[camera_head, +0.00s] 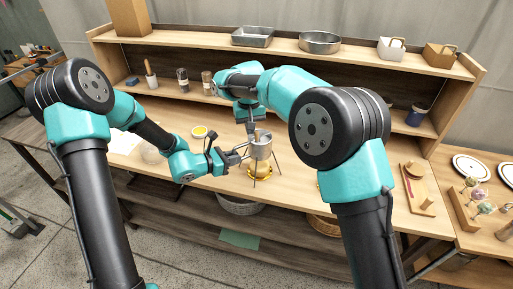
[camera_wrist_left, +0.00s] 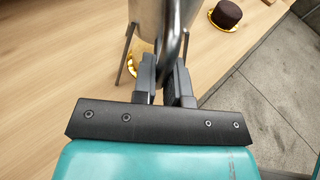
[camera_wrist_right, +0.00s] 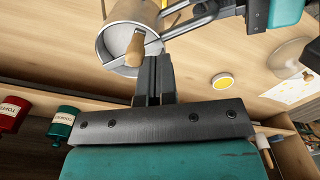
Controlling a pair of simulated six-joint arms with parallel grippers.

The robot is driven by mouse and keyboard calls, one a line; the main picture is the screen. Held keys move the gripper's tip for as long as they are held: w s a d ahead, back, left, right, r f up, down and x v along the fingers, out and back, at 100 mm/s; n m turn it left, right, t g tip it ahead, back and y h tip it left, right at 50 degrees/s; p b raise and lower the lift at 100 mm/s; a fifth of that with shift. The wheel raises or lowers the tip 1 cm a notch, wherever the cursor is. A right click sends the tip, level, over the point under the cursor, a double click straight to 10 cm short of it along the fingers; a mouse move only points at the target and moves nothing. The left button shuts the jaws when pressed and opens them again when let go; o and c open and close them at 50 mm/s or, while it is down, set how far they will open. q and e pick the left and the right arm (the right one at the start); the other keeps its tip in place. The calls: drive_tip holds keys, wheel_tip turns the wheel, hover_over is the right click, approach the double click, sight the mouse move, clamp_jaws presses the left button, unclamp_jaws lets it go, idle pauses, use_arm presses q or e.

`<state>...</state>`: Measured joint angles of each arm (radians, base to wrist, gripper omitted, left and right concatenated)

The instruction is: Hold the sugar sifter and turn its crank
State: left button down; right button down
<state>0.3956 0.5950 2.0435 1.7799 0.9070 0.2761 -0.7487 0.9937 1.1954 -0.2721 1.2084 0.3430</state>
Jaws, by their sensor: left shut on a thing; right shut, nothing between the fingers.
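The metal sugar sifter (camera_head: 262,150) is at the table's front middle, over thin-legged supports, with a gold board (camera_head: 259,170) beneath. My left gripper (camera_head: 238,155) is shut on its curved handle, also visible in the left wrist view (camera_wrist_left: 172,60). In the right wrist view I look into the open cup (camera_wrist_right: 118,38), with a thin rod across it and a wooden crank knob (camera_wrist_right: 137,48). My right gripper (camera_wrist_right: 154,78) is shut and empty beside the knob, close to the cup rim. I cannot tell whether fingertips and knob touch.
A dark chocolate cake (camera_wrist_left: 227,13) sits on a gold board near the table's front edge. A yellow-filled dish (camera_head: 199,132) and a clear bowl (camera_head: 151,154) are left of the sifter. Shakers (camera_head: 183,79) stand behind, below the shelf with pans (camera_head: 320,42). A wooden board (camera_head: 417,190) lies right.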

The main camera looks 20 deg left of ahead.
drive_tip(key=shift+d, duration=0.1)
drive_tip(key=shift+s+d, duration=0.25)
drive_tip(key=shift+d, duration=0.3)
drive_tip(key=shift+d, duration=0.6)
drive_tip(key=shift+w+d, duration=0.15)
drive_tip(key=shift+d, duration=0.55)
drive_tip(key=shift+w+d, duration=0.1)
